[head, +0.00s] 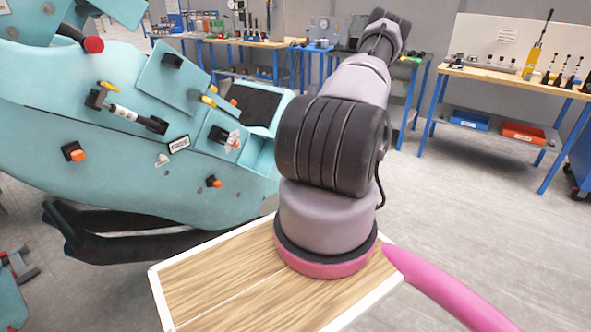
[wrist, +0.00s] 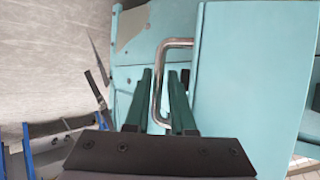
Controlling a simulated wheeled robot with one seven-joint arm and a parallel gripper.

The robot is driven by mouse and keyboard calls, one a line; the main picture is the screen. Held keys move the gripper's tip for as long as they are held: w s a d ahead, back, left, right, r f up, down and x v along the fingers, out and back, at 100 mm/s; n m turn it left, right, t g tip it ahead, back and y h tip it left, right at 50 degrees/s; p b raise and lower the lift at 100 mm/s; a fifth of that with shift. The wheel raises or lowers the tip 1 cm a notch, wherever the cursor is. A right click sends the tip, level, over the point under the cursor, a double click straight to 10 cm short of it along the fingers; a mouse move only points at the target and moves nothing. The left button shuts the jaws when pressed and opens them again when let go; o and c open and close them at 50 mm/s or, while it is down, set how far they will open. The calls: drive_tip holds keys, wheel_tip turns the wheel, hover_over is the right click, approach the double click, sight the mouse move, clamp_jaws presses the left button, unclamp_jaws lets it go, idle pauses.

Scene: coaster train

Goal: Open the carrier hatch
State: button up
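In the wrist view, my gripper (wrist: 160,72) has two dark green fingers, one on each side of a bent metal handle (wrist: 158,95). The fingers are apart with the handle's bar between them, and I see a gap beside the bar. The handle is next to the left edge of a flat teal panel (wrist: 250,75), which looks like the carrier hatch; it appears shut or nearly so, but I cannot tell for sure. In the head view, my arm stretches away and hides my gripper and the handle.
The teal coaster carrier (head: 120,140), with several latches and orange knobs, fills the left of the head view. Workbenches (head: 505,75) with tools stand at the back and right. Blue (head: 468,121) and orange (head: 523,132) bins sit on a lower shelf. The grey floor at right is clear.

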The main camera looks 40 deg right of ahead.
drive_tip(key=shift+r, duration=0.1)
drive_tip(key=v, duration=1)
drive_tip(key=shift+s+r, duration=0.2)
drive_tip(key=shift+s, duration=0.1)
drive_tip(key=shift+c, duration=0.4)
